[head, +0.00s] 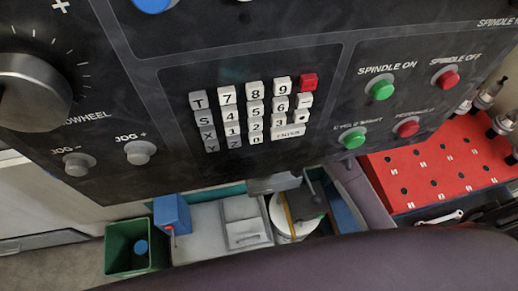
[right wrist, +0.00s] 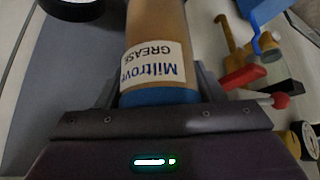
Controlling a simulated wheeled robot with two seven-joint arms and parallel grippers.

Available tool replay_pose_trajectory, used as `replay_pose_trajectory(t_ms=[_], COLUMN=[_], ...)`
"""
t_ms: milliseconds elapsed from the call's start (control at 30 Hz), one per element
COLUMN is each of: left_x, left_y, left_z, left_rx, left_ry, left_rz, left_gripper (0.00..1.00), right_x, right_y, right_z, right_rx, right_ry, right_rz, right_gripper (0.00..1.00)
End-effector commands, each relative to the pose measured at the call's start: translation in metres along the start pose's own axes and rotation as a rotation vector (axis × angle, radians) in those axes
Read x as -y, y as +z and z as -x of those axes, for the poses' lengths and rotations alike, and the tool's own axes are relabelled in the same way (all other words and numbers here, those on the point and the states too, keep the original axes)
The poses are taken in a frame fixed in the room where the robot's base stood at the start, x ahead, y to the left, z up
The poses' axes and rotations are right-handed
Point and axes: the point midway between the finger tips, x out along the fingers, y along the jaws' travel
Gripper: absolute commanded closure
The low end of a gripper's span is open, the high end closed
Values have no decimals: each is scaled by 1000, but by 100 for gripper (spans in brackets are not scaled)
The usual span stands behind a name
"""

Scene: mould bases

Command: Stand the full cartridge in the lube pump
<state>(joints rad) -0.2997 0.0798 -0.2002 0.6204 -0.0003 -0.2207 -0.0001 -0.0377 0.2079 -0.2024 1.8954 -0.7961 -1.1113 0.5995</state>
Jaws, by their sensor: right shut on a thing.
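The full cartridge (right wrist: 157,22) is a tan cylinder with a blue end and a white label reading "Miltrove GREASE", upside down in the right wrist view. My right gripper (right wrist: 158,92) is shut around it near the blue end; its far end runs out of the picture. In the head view I cannot clearly make out this cartridge or the gripper's fingertips. A blue box (head: 172,212) with a small red part stands beside the green bin; it may be the lube pump, but I cannot tell for sure. My left gripper is not in view.
A control panel (head: 150,95) fills most of the head view and hides much behind it. A green bin (head: 117,247) holds a blue round piece. A grey tray (head: 243,208) and a red holed rack (head: 440,165) stand below the panel. Small tools lie at right in the wrist view.

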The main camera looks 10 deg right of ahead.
Motion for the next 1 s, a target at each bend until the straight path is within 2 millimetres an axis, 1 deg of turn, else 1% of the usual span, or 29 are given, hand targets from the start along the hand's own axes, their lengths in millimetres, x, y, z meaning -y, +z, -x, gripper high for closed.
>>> replay_pose_trajectory(t_ms=[67,200,333,633,767,800,933,1000], left_x=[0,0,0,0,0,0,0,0], left_y=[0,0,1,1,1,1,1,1], left_z=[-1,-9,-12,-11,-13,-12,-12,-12], left_rx=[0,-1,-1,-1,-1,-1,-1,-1], left_ry=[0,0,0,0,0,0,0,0], left_rz=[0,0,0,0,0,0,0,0], left_gripper=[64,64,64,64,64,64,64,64], right_x=[0,0,0,0,0,0,0,0], right_y=[-3,9,15,16,18,19,19,19], right_z=[-3,-20,-30,-31,-34,-34,-34,-34], right_rx=[-1,2,0,-2,-1,1,1,1], right_ry=[0,1,1,1,0,0,0,0], right_rz=[2,3,2,1,1,1,1,1], right_gripper=[75,75,75,75,75,32,16,16])
